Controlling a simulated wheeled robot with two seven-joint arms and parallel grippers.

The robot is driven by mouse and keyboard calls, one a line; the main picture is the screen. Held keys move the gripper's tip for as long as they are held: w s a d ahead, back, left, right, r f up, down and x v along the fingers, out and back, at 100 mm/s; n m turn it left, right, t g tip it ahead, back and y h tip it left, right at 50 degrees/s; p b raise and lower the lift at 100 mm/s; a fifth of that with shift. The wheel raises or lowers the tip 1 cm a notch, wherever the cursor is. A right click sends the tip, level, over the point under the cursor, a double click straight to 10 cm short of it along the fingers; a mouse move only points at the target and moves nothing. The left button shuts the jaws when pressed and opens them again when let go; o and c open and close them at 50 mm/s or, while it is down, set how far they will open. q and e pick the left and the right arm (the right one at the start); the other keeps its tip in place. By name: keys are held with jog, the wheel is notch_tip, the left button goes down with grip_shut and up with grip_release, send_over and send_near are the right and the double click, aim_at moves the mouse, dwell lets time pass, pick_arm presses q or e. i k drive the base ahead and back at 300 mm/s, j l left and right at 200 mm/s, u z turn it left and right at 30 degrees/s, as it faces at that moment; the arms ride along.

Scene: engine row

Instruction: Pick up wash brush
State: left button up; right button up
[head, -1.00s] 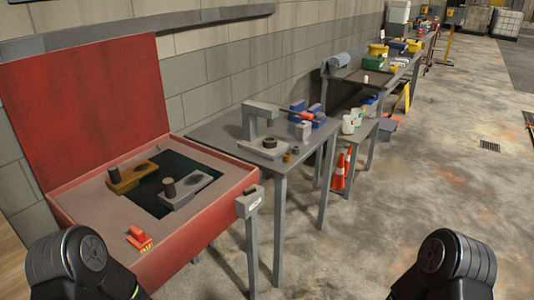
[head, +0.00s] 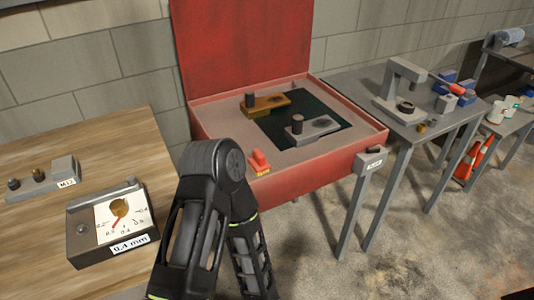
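I cannot pick out a wash brush for certain in the head view. The open red cabinet (head: 295,182) has a raised red lid and a dark recessed basin. An ochre piece with a dark cylinder (head: 268,104) and a grey piece with a dark cylinder (head: 318,129) lie in or over the basin. A small red item with a yellow label (head: 259,161) sits on the cabinet's front left ledge. My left arm rises in front of the cabinet's left corner. Neither gripper shows.
A wooden bench (head: 90,141) at left holds a 0.4 mm gauge box (head: 112,226) and a grey M12 block (head: 65,170). A grey table (head: 388,95) with a press stands right of the cabinet. An orange cone (head: 478,158) stands beyond. The concrete floor at lower right is mostly clear.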

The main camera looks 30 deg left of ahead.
aim_at(259, 166)
jog(key=i+l+u, duration=0.1)
jog(key=l+u, duration=0.25)
jog(key=i+l+u, duration=0.1)
jog(key=l+u, duration=0.25)
jog(key=i+l+u, duration=0.1)
jog(key=u, duration=0.25)
jog(key=l+u, duration=0.15)
jog(key=l, duration=1.45)
